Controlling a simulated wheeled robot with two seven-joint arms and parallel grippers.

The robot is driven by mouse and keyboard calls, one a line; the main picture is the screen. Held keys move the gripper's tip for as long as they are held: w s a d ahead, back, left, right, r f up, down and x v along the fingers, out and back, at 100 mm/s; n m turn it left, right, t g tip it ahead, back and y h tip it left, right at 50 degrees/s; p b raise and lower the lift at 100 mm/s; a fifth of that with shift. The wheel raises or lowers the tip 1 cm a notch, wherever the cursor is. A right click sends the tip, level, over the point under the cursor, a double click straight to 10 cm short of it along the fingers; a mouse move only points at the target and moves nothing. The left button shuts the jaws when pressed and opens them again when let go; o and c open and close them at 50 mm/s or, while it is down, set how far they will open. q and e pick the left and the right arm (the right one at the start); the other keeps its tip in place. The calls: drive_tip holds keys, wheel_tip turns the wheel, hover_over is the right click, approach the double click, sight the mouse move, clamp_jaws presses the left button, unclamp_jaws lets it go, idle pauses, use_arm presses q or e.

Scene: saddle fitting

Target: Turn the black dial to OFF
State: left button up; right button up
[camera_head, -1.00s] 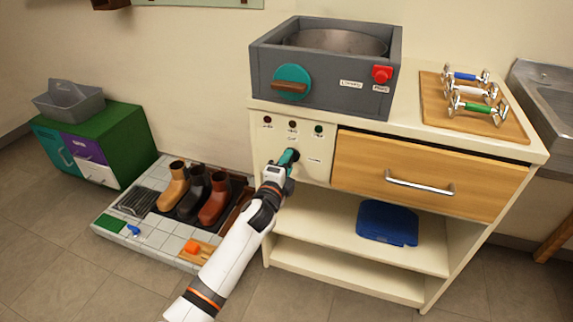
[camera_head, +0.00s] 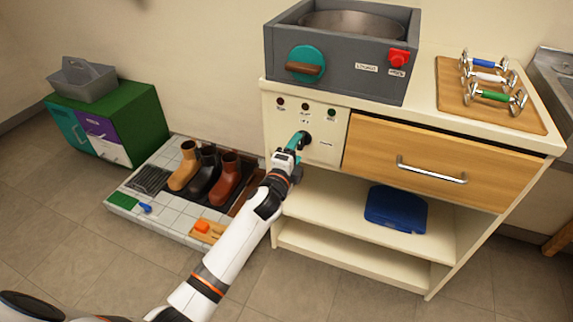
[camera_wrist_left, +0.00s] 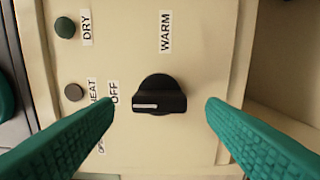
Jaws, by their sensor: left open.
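The black dial (camera_wrist_left: 158,94) sits on the cream panel in the left wrist view. The white mark on its grip points left, on the side where the OFF label (camera_wrist_left: 113,93) is. The WARM label (camera_wrist_left: 165,30) is above the dial in that view. My left gripper (camera_wrist_left: 160,108) is open, with one teal finger on each side of the dial and a visible gap to it on both sides. In the head view my left gripper (camera_head: 299,142) is at the panel and partly covers the dial (camera_head: 307,138). My right gripper is not in view.
Above the panel stands a grey box (camera_head: 340,62) with a teal knob (camera_head: 306,63) and a red button (camera_head: 399,57). A drawer (camera_head: 430,170) with a metal handle is to the right. Boots (camera_head: 205,172) stand on a tiled tray at the left. The floor in front is clear.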

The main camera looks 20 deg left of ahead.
use_arm(q)
drive_tip(key=s+p, duration=0.1)
drive_tip(key=s, duration=0.9)
drive_tip(key=shift+a, duration=0.2)
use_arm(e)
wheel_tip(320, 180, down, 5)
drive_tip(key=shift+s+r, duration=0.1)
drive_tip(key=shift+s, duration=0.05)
